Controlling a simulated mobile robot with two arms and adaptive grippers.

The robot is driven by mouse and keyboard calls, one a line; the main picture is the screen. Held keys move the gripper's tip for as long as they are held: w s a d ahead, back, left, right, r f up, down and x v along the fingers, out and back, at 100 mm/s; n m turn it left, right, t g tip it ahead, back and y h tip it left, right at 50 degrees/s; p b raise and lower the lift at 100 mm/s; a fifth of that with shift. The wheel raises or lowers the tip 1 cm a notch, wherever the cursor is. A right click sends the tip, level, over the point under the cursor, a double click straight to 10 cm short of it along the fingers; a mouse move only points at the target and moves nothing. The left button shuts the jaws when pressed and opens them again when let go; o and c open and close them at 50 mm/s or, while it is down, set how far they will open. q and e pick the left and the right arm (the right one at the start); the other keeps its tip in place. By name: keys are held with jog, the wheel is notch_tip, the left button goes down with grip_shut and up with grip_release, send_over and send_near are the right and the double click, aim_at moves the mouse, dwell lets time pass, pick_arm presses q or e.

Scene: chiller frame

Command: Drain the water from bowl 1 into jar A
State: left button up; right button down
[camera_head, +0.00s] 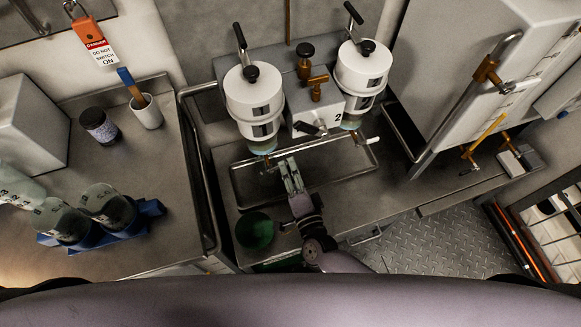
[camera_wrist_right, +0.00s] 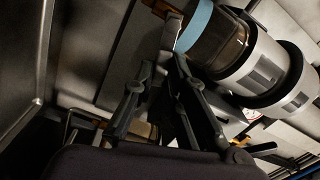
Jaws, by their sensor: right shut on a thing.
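Bowl 1 (camera_head: 262,146) is the clear bowl under the left white filter housing (camera_head: 255,105); its blue-banded end (camera_wrist_right: 196,25) shows in the wrist view. My right gripper (camera_head: 285,168) is just below it and shut on a small part there, apparently the drain tap (camera_head: 268,160), mostly hidden by the fingers. In the wrist view my right gripper (camera_wrist_right: 170,58) is close beside the bowl's lower end. Two dark clear jars (camera_head: 108,207) (camera_head: 65,222) stand in a blue rack (camera_head: 150,208) on the left bench; I cannot read which is jar A. My left gripper is not in view.
A metal drip tray (camera_head: 330,165) lies under both housings. The second filter housing (camera_head: 360,72) is to the right. A green bucket (camera_head: 254,231) stands left of my right arm. A dark tub (camera_head: 98,124) and white cup (camera_head: 147,112) stand on the left bench.

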jog(key=shift+s+a+r+n+p, duration=0.25)
jog(key=shift+a+r+n+p, duration=0.5)
jog(key=shift+n, duration=1.6)
jog(key=shift+s+a+r+n+p, duration=0.2)
jog(key=shift+a+r+n+p, duration=0.55)
jog(key=shift+n, duration=1.55)
jog(key=shift+s+a+r+n+p, duration=0.25)
jog(key=shift+a+n+p, duration=0.55)
jog(key=shift+n, duration=1.55)
jog(key=shift+d, duration=0.2)
jog(key=c, duration=1.6)
grip_release()
jog(key=v, duration=1.2)
